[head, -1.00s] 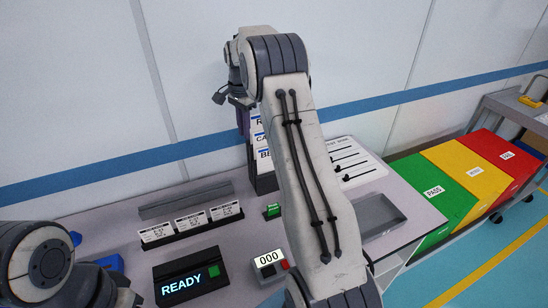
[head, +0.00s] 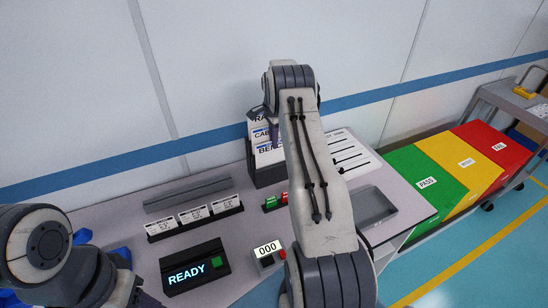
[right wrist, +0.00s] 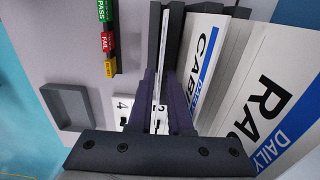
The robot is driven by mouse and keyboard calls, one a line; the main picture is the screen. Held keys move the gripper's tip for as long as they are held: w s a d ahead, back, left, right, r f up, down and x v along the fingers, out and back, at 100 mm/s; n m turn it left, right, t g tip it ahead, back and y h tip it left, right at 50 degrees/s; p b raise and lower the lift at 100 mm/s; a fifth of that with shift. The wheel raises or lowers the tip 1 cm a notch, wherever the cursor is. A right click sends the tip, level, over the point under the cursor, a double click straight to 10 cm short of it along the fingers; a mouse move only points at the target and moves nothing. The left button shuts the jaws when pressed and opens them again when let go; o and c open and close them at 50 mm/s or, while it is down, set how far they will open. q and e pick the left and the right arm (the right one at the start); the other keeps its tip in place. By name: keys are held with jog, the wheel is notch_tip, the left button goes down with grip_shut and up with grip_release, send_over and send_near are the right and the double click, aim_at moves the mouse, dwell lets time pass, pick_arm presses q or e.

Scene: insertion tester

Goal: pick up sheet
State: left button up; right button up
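Upright sheets lettered RACK, CABLE and BENCH stand in a dark holder (head: 268,176) at the back of the table. In the right wrist view, the CABLE sheet (right wrist: 207,62) and the RACK sheet (right wrist: 280,105) lean to the right. My right gripper (right wrist: 167,88) has its purple fingers around a thin white sheet seen edge-on (right wrist: 167,60), with a gap beside it. In the head view, the right gripper (head: 277,134) is at the sheets' top, partly behind my forearm. My left arm shows at lower left; its fingertips do not show.
A grey tray (head: 374,207) lies at the table's right. Small green and red tags (head: 271,203) stand near the holder. A READY display (head: 194,268), a 000 counter (head: 267,251) and a card rack (head: 196,220) are in front. Green, yellow and red bins (head: 428,180) stand right of the table.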

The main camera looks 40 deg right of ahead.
jog(key=shift+f, duration=0.8)
grip_shut()
dwell(0.8)
